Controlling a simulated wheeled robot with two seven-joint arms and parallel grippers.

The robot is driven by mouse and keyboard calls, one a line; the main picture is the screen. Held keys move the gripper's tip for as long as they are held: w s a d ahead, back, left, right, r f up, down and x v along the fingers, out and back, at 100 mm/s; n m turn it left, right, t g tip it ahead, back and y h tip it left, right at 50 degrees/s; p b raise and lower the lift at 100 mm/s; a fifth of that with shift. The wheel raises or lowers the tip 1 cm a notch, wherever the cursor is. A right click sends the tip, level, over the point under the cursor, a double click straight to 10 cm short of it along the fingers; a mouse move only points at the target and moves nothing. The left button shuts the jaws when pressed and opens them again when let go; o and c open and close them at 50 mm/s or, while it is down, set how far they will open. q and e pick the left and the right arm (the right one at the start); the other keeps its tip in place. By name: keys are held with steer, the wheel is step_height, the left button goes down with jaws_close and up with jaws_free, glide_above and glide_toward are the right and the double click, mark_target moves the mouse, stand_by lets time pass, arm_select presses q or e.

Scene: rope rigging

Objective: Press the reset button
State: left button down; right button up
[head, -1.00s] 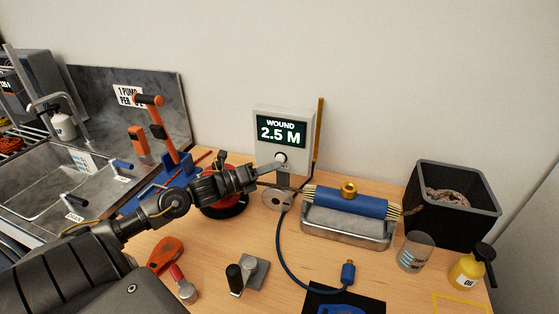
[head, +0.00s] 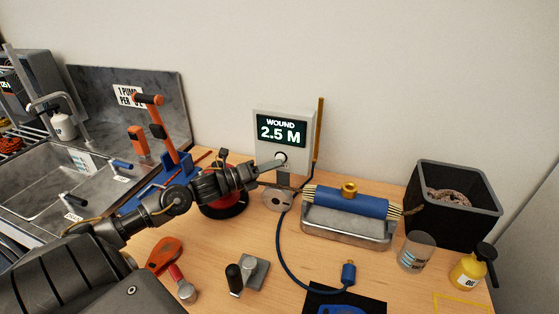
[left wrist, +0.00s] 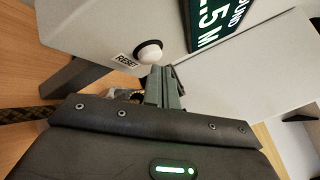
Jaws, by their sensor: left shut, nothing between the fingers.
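The grey counter box (head: 262,125) stands at the back of the bench, its screen reading "WOUND 2.5 M". Its round white reset button (left wrist: 149,52) sits in a dark ring beside a "RESET" label (left wrist: 126,61) in the left wrist view. My left gripper (head: 280,159) is shut and empty, its fingertips over the button in the head view and partly hiding it. In the left wrist view the fingertips (left wrist: 159,71) are right at the button's edge; I cannot tell whether they touch. My right gripper is not in view.
A blue roller on a metal tray (head: 345,236) is right of the box. A red-and-black reel (head: 228,207) lies under my left wrist. A blue hose (head: 283,256) crosses the bench. A black bin (head: 455,215) and a glass (head: 416,252) stand at the right.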

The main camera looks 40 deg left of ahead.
arm_select(q)
steer(key=shift+w+a+b, duration=0.2)
steer(key=shift+w+b, duration=0.2)
steer(key=shift+w, duration=0.15)
stand_by(0.5)
stand_by(0.4)
steer(key=shift+s+d+p, duration=0.15)
steer(key=shift+s+d, duration=0.05)
steer(key=shift+s, duration=0.3)
steer(key=shift+s+d+p, duration=0.15)
steer(key=shift+s, duration=0.3)
steer(key=shift+s+d+p, duration=0.25)
steer(key=shift+s+p, duration=0.05)
steer(key=shift+s, duration=0.5)
steer(key=shift+s+d+p, duration=0.3)
steer(key=shift+s, duration=0.45)
steer(key=shift+s+d+p, duration=0.25)
steer(key=shift+s+p, duration=0.05)
steer(key=shift+s, duration=0.5)
